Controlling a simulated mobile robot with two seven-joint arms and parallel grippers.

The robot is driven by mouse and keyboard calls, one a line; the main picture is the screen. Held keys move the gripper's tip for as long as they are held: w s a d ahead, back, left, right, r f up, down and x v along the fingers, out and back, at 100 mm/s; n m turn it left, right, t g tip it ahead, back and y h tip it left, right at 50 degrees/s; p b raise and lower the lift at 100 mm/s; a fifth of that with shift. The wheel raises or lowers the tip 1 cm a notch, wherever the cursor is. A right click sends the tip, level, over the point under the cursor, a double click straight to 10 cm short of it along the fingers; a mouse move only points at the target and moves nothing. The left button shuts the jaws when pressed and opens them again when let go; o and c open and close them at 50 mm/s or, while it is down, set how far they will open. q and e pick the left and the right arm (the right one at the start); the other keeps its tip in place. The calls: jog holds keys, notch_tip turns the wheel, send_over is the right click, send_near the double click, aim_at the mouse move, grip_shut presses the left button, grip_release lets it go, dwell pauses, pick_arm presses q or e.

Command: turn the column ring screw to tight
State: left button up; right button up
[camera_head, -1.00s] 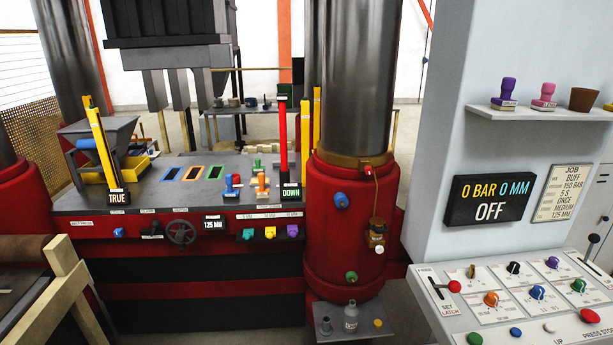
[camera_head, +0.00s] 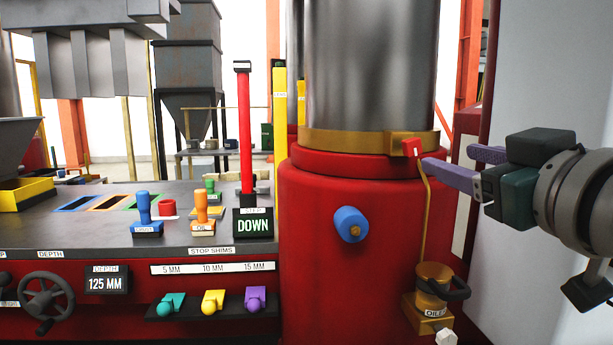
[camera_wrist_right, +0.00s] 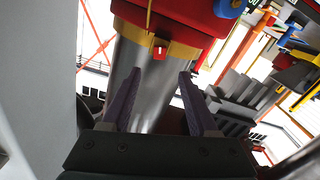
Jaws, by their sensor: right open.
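The column ring is a brass band (camera_head: 330,139) around the foot of the grey steel column (camera_head: 370,65), just above the red housing. On its right side sits a small red screw head (camera_head: 411,147) with a white mark; it also shows in the wrist view (camera_wrist_right: 160,52). My right gripper (camera_head: 447,160) comes in from the right, its purple fingers open and pointing at the screw head. In the wrist view the open fingers (camera_wrist_right: 160,74) stand either side of the screw's line, apart from it, with nothing between them. My left gripper is out of view.
A blue knob (camera_head: 351,224) sticks out of the red housing (camera_head: 320,280). A brass oiler (camera_head: 432,290) stands below the screw, with a thin pipe rising beside it. A pale wall (camera_head: 540,80) is at the right. Stamps and a red lever (camera_head: 244,130) stand on the press bed.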

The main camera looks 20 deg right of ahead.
aim_at(415, 148)
jog(key=p+x, duration=0.1)
jog(key=x, duration=0.9)
jog(key=shift+s, duration=0.1)
grip_shut()
dwell(0.4)
